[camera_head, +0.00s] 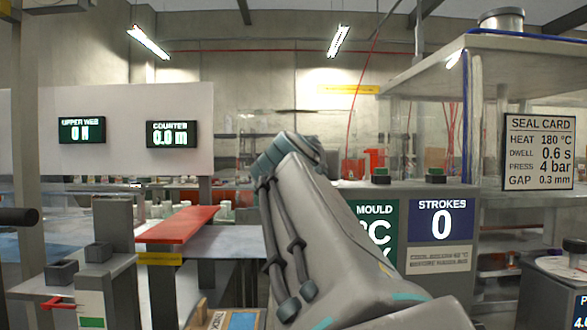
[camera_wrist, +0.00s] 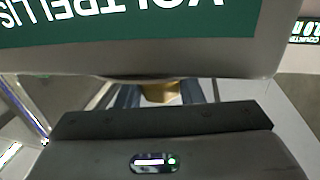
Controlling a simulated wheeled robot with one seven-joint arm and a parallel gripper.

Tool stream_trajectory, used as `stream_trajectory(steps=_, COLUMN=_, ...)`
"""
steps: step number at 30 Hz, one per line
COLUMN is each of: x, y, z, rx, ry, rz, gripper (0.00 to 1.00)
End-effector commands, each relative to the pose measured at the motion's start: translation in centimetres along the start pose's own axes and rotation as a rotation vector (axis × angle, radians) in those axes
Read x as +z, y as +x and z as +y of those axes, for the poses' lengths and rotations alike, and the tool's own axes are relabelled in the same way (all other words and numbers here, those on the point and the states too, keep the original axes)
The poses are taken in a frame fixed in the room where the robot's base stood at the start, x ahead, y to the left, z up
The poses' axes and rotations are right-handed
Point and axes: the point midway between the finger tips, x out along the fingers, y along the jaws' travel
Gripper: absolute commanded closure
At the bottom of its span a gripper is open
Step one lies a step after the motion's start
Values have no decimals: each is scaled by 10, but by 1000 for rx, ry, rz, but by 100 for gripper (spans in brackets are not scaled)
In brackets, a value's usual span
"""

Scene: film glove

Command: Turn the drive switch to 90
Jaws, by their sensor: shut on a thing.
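In the wrist view, my gripper (camera_wrist: 160,96) shows as two blue-grey fingers with a brass-coloured piece (camera_wrist: 160,88) between them. The fingers are shut on this piece, which looks like the knob of the drive switch. Its upper part is hidden behind a grey housing, so its angle and any scale marks cannot be read. In the head view my arm reaches forward from the lower right. It hides my gripper and the drive switch there.
A green sign (camera_wrist: 130,18) on the grey housing (camera_wrist: 200,65) is close above my fingers. In the head view, the strokes display (camera_head: 441,227) reads 0 and the counter display (camera_head: 171,134) reads 0.0 m. A red-topped bench part (camera_head: 178,224) stands left of my arm.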

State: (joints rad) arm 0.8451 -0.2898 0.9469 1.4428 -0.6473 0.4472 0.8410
Motion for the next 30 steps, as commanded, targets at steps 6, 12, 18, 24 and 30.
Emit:
stream_trajectory(steps=6, x=-1, y=0, z=1, rx=98, ry=-4, rz=-1, gripper=89)
stream_trajectory(steps=12, x=-3, y=0, z=1, rx=198, ry=-4, rz=0, gripper=89)
stream_trajectory(steps=18, x=-5, y=0, z=0, rx=318, ry=-6, rz=2, gripper=89)
stream_trajectory(steps=24, x=-6, y=0, z=0, rx=454, ry=-5, rz=3, gripper=89)
stream_trajectory(steps=30, x=-5, y=0, z=0, rx=581, ry=-4, rz=3, gripper=89)
